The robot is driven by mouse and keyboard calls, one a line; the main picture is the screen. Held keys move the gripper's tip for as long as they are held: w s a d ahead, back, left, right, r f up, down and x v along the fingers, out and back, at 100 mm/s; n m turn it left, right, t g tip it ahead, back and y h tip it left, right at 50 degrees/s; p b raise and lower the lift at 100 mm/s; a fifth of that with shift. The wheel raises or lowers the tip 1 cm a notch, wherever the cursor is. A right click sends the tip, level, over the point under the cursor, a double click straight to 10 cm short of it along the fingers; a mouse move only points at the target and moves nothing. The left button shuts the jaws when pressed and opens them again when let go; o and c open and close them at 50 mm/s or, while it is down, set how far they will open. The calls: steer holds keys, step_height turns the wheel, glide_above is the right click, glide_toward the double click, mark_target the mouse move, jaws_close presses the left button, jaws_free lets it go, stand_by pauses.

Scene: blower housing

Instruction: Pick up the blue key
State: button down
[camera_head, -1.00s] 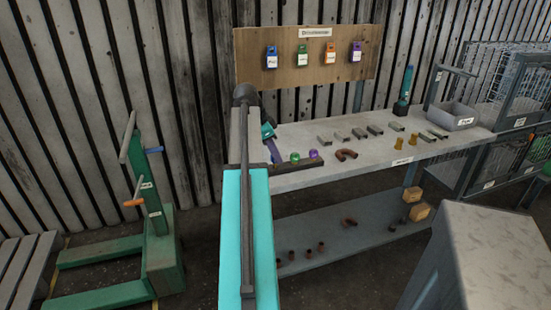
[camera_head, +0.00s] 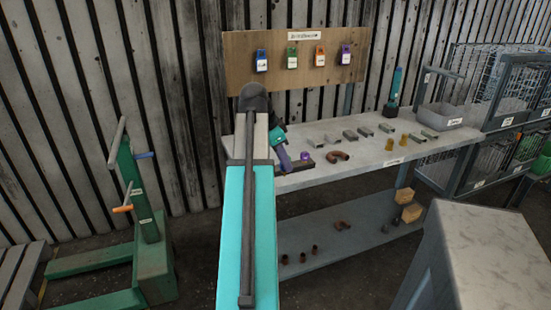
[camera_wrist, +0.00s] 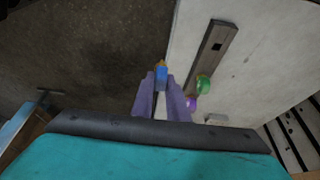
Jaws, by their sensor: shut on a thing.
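My gripper (camera_wrist: 162,88) has purple fingers, shut on a small blue key (camera_wrist: 161,76); an orange bit shows at its far end. In the wrist view the key is at the table's edge, left of and apart from a dark rail (camera_wrist: 212,50). A green knob (camera_wrist: 203,84) and a purple knob (camera_wrist: 191,103) are at the rail's near end. In the head view my gripper (camera_head: 286,162) is at the bench's left end, by the rail (camera_head: 318,168) and the purple knob (camera_head: 304,155). The key and green knob are hidden there.
The grey bench (camera_head: 375,160) holds a copper bend (camera_head: 337,156), several metal blocks, brass pieces and a grey bin (camera_head: 440,117). A board (camera_head: 240,68) with coloured tags hangs behind. A green stand (camera_head: 145,210) is at left, a grey cabinet (camera_head: 480,260) at front right.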

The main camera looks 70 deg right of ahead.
steer(key=s+a, duration=0.3)
steer(key=s, duration=0.2)
steer(key=shift+a+r, duration=0.25)
stand_by(0.5)
steer(key=w+a+f+n+t+h, duration=0.1)
steer(key=w+a+n, duration=0.3)
steer(key=w, duration=0.6)
steer(key=w+a+f+n+t, duration=0.1)
steer(key=w+a+n+t, duration=0.15)
steer(key=w, duration=0.85)
steer(key=w+a+f+n+h, duration=0.1)
steer(key=w+a+n, duration=0.35)
steer(key=w, duration=0.55)
steer(key=w+a+f+n+t+y, duration=0.1)
steer(key=w+a+n+t, duration=0.2)
steer(key=w+a+n, duration=0.85)
steer(key=w+a+n+y, duration=0.1)
steer(key=w+a, duration=0.4)
steer(key=a, duration=0.7)
steer(key=w+a+f+n+t+y, duration=0.1)
steer(key=w+a, duration=0.4)
steer(key=a, duration=0.7)
steer(key=w+a+n+y, duration=0.1)
steer(key=w+a+n, duration=0.2)
steer(key=a, duration=0.9)
steer(key=shift+w+f+n+y, duration=0.3)
steer(key=shift+w+n+y, duration=0.1)
steer(key=shift+w, duration=0.55)
steer(key=shift+s+d, duration=0.1)
